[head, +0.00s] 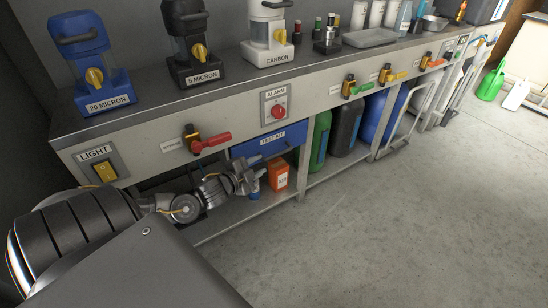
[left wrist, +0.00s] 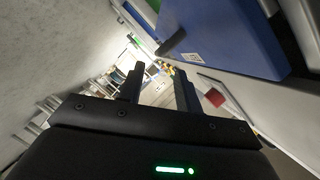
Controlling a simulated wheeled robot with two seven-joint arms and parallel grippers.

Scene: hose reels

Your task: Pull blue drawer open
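The blue drawer (head: 268,143) sits under the counter and carries a white label reading TEST KIT. Its front looks about flush with the frame in the head view. In the left wrist view the blue drawer (left wrist: 235,35) fills the upper right, with a dark bar handle (left wrist: 171,41) standing out from it. My left gripper (head: 256,168) is just in front of and below the drawer front. In the left wrist view its two fingers (left wrist: 159,78) are apart with nothing between them, and the handle lies beyond and above them. My right gripper is not in view.
An orange container (head: 278,174) stands on the lower shelf close to my left gripper. A red-handled valve (head: 208,140) and the alarm button (head: 277,111) are on the panel above. Green, black and blue canisters stand to the right. The floor in front is clear.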

